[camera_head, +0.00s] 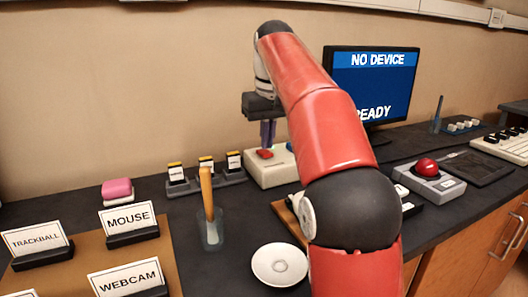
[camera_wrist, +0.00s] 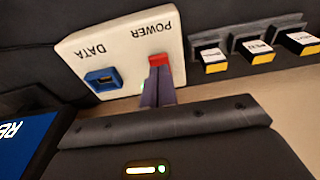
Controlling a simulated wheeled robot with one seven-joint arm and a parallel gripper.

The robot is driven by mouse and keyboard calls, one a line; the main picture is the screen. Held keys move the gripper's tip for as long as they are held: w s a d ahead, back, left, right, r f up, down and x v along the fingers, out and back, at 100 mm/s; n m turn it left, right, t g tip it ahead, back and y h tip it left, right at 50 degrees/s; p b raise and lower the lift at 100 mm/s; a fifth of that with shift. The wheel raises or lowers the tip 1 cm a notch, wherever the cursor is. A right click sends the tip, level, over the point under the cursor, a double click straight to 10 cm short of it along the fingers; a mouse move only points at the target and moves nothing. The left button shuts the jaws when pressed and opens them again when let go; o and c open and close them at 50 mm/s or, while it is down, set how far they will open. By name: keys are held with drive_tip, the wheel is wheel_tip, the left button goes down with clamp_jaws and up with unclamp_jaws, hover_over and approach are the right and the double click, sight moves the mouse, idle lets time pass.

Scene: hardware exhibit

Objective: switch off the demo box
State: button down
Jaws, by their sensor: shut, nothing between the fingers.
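The demo box (camera_head: 283,172) is a cream box on the counter at the back wall. In the wrist view the box (camera_wrist: 120,42) shows upside-down POWER and DATA labels, a red switch (camera_wrist: 158,59) by POWER and a blue socket (camera_wrist: 103,79) by DATA. The switch (camera_head: 264,154) shows as a small red patch in the head view. My gripper (camera_head: 267,146) is shut and empty, pointing down at the switch. In the wrist view its fingertips (camera_wrist: 159,74) overlap the switch's edge; I cannot tell whether they touch it.
A monitor (camera_head: 371,84) behind my arm reads NO DEVICE and READY. A rack of small labelled cartridges (camera_head: 206,178) stands left of the box. A cup with a wooden handle (camera_head: 212,232) and a white saucer (camera_head: 279,265) are in front. A red trackball (camera_head: 427,167) lies right.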

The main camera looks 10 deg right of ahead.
sight(267, 153)
drive_tip(key=shift+f+b, duration=0.45)
drive_tip(key=shift+f, duration=0.25)
wheel_tip(267, 153, up, 3)
drive_tip(key=p, duration=0.3)
drive_tip(key=shift+f, duration=0.1)
drive_tip(key=shift+r, duration=2.1)
